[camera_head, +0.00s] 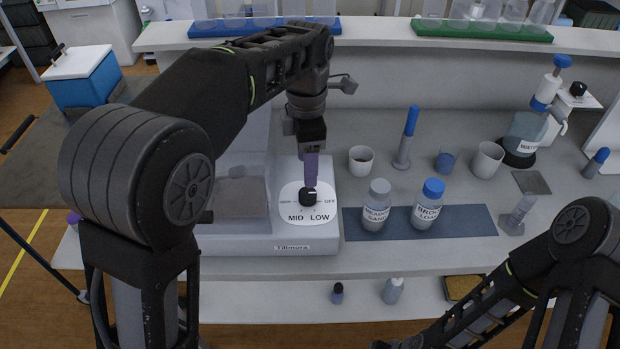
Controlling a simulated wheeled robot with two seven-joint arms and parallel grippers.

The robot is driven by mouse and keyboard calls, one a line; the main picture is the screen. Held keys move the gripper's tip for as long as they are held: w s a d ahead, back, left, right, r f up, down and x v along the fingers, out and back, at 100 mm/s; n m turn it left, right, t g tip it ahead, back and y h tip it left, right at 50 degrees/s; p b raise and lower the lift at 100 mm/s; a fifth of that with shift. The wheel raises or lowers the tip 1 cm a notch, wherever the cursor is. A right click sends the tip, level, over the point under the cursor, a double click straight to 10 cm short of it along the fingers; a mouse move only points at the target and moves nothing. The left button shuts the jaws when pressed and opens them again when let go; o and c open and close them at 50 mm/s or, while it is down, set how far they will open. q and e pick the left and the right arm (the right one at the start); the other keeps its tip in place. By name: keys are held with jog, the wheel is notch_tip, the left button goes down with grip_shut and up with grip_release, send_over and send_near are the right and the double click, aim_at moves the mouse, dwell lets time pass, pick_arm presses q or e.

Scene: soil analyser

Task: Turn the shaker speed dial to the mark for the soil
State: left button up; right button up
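The shaker (284,247), a white machine labelled "Tillmora", stands on the bench left of centre. Its black speed dial (307,197) sits on a white round face with the marks OFF, LOW, MID and a partly hidden one at the left that looks like HIGH. My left gripper (311,180) points down at the dial, its purple fingertips just above or touching it; whether they grip it I cannot tell. Two soil bottles stand right of the shaker: a white-capped one (376,210) with a partly readable label ending in "SAND", and a blue-capped one (428,207) reading "BROWN LOAM". My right gripper (380,345) is barely visible at the bottom edge.
The bottles stand on a blue mat (466,222). Behind are a white cup with dark contents (361,161), a blue-handled tool (407,140), another white cup (487,160) and a water bottle (526,136). Racks of clear containers line the back shelf (383,36). Small bottles stand on the lower front ledge (270,309).

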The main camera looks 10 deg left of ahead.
aim_at(308, 193)
pick_arm(q)
jog(key=shift+f, duration=3.95)
jog(key=shift+c, duration=0.2)
grip_shut()
